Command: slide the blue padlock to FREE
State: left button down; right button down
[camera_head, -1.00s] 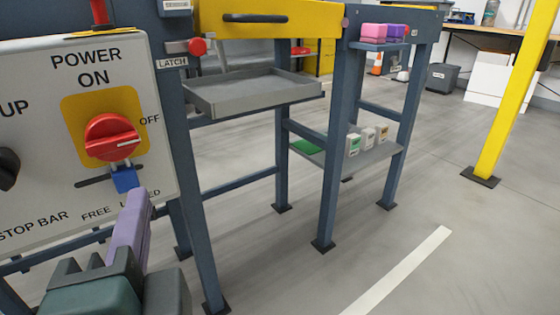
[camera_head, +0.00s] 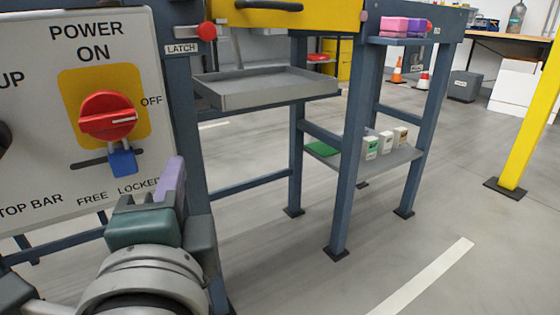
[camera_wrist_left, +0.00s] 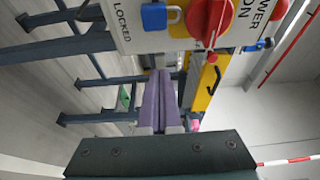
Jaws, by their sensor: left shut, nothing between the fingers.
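The blue padlock (camera_head: 122,161) hangs at the slot (camera_head: 88,163) under the red knob (camera_head: 108,116) on the white panel (camera_head: 35,150). It sits toward the slot's right part, above the LOCKED label (camera_head: 138,187); the FREE label (camera_head: 91,198) is lower left. My left gripper (camera_head: 177,162) has its purple fingers shut and empty, to the right of the padlock and apart from it in the picture. In the left wrist view the padlock (camera_wrist_left: 154,15) shows at the top, beyond the closed fingertips (camera_wrist_left: 159,74). My right gripper is not in view.
A blue-grey frame post (camera_head: 180,110) with a LATCH label stands just right of the panel. A grey tray (camera_head: 265,90) and a lower shelf with small boxes (camera_head: 385,143) are farther right. A yellow post (camera_head: 530,120) stands at the far right. The floor between is open.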

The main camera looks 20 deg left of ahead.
aim_at(152, 150)
pick_arm(q)
jog(key=a, duration=0.1)
jog(key=w+a, duration=0.1)
jog(key=a, duration=0.2)
jog(key=shift+w+a+b, duration=0.25)
jog(key=shift+w+b, duration=0.05)
jog(key=shift+w, duration=0.1)
jog(key=shift+s+a, duration=0.25)
jog(key=shift+s, duration=0.1)
jog(key=shift+w, duration=0.1)
